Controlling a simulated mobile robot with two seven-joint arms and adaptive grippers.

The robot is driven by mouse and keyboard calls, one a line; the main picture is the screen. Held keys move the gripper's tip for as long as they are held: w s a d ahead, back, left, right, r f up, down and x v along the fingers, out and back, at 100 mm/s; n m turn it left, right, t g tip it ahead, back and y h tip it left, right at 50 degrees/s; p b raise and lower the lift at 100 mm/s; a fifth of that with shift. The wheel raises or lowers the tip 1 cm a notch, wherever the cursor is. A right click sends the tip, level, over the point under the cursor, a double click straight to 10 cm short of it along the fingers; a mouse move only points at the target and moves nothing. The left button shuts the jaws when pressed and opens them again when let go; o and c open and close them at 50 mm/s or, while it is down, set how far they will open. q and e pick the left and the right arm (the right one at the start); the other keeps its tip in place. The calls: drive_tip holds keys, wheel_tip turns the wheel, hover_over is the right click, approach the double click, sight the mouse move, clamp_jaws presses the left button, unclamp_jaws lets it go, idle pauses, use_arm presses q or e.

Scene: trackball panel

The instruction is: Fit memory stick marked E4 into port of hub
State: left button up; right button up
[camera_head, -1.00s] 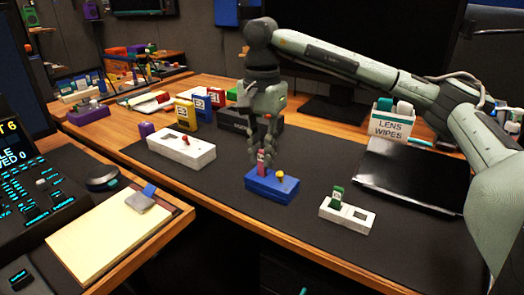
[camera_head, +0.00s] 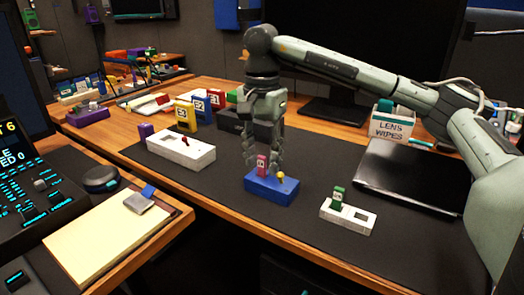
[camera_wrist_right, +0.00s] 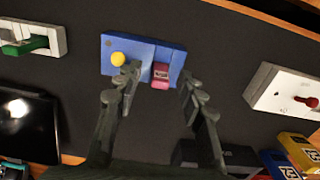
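A blue block (camera_head: 285,188) with a yellow knob, which looks like the hub, lies on the dark mat in the head view; it also shows in the right wrist view (camera_wrist_right: 145,47). A small pink-red stick (camera_head: 262,165) stands upright in it; its pale label is too small to read. The stick also shows in the right wrist view (camera_wrist_right: 160,77), at the block's near edge. My right gripper (camera_head: 265,168) is above the block, pointing down. Its fingers are spread on either side of the stick, with gaps visible. My left gripper is not in view.
A white block (camera_head: 180,150) with a red peg lies to the left. A smaller white block (camera_head: 348,215) holding a green stick stands to the right. Behind are yellow (camera_head: 186,115), blue and red marked blocks, and a lens wipes box (camera_head: 392,124). The mat in front is clear.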

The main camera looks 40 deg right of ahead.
sight(262, 156)
wheel_tip(262, 156, up, 12)
idle(0.5)
idle(0.5)
